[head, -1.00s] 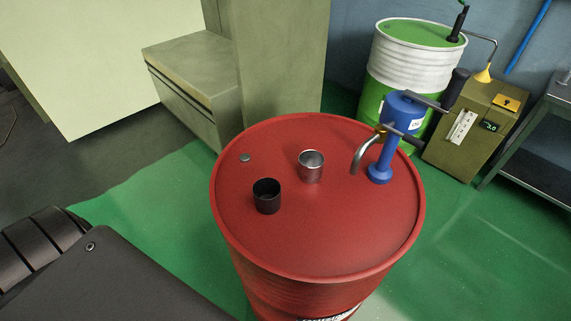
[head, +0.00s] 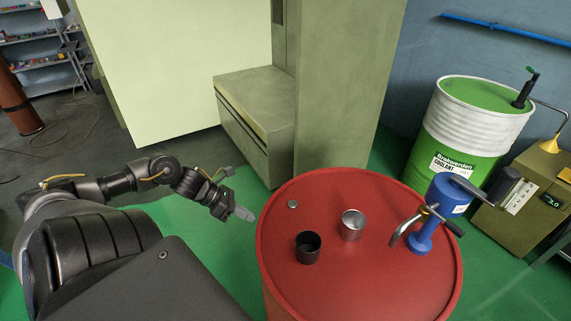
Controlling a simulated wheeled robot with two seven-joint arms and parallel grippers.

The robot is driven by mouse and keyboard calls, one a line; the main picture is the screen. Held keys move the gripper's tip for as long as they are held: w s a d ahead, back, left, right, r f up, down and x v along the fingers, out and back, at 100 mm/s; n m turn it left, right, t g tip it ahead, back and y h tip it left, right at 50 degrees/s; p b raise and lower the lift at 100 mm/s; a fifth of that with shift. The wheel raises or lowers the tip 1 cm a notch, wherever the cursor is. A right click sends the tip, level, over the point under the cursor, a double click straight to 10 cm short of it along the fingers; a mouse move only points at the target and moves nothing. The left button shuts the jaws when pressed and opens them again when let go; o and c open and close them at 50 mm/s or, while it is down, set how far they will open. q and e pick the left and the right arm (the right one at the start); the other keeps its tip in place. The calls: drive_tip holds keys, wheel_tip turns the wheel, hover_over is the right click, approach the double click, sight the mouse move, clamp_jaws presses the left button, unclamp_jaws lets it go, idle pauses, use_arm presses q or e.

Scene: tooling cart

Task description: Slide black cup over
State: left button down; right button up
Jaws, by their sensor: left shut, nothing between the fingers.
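The black cup (head: 308,248) stands upright on top of the red drum (head: 352,289), left of the middle of the lid. A metal cup (head: 352,225) stands upright behind it and to its right, with a small gap between them. My left gripper (head: 243,213) is shut and empty. It shows to the left of the drum's rim, apart from the black cup. My right gripper is not in view.
A blue hand pump (head: 434,214) with a curved spout stands on the drum's right side. A small bung (head: 292,204) sits near the left rim. A green and white drum (head: 471,125) stands behind. The lid's front is clear.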

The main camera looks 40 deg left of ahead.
use_arm(q)
drive_tip(key=s+d+r+m+g, duration=0.3)
drive_tip(key=d+r+m, duration=0.2)
drive_tip(key=r+m, duration=0.25)
drive_tip(key=p, duration=0.1)
approach(286, 248)
drive_tip(key=f, duration=0.1)
drive_tip(key=d+f, duration=0.1)
drive_tip(key=f, duration=0.1)
drive_tip(key=shift+w+d+h, duration=0.3)
drive_tip(key=shift+w+d, duration=0.05)
drive_tip(key=shift+w, duration=0.05)
drive_tip(key=d, duration=0.1)
drive_tip(key=w+d+p, duration=0.1)
drive_tip(key=d+p, duration=0.1)
drive_tip(key=shift+w+f, duration=0.15)
drive_tip(key=shift+f, duration=0.25)
drive_tip(key=shift+w+d+f+p, duration=0.2)
drive_tip(key=shift+d+p, duration=0.35)
drive_tip(key=shift+d, duration=0.1)
drive_tip(key=shift+f, duration=0.1)
